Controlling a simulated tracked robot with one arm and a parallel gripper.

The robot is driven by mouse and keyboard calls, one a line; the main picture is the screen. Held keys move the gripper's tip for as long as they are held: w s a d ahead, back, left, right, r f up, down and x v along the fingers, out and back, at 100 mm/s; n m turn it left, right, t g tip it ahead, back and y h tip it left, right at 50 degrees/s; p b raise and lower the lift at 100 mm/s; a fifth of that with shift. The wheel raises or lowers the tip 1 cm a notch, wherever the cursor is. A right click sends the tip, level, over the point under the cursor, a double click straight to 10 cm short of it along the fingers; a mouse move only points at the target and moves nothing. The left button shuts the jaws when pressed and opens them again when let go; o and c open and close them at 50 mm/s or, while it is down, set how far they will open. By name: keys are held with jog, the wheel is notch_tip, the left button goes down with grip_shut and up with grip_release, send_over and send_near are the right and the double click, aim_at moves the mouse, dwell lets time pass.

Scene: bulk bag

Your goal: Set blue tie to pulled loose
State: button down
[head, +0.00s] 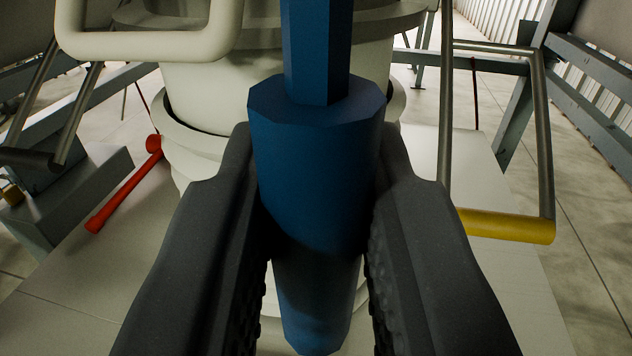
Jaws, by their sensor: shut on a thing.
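The blue tie (315,170) is a thick blue faceted cylinder with a narrower blue shaft rising from its top and out of the picture. It stands upright in the middle of the head view. My gripper (318,235) has one dark finger on each side of the cylinder, and the fingers are shut on it. The cylinder's lower part shows between the ribbed finger pads. Whether the tie is loose cannot be told from this view.
A large pale round body (205,90) stands right behind the tie, with a cream loop handle (150,45) at upper left. A red bar (125,185) lies at left. A metal frame with a yellow grip (507,226) hangs at right. Grey steel beams (590,90) stand beyond.

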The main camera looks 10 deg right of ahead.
aim_at(311, 312)
jog(key=shift+f+b, duration=0.65)
jog(key=shift+f, duration=0.5)
jog(key=shift+w, duration=0.1)
jog(key=c, duration=1.3)
grip_release()
jog(key=shift+c, duration=0.2)
jog(key=shift+r, duration=0.1)
jog(key=shift+s, duration=0.2)
jog(key=shift+s, duration=0.15)
jog(key=shift+s+a+b, duration=0.1)
jog(key=shift+s+b, duration=0.3)
jog(key=shift+s, duration=0.1)
jog(key=shift+s+a+b, duration=0.2)
jog(key=shift+s+b, duration=0.3)
jog(key=shift+s, duration=0.9)
jog(key=s+a+b, duration=0.1)
jog(key=s, duration=0.8)
jog(key=shift+s, duration=0.2)
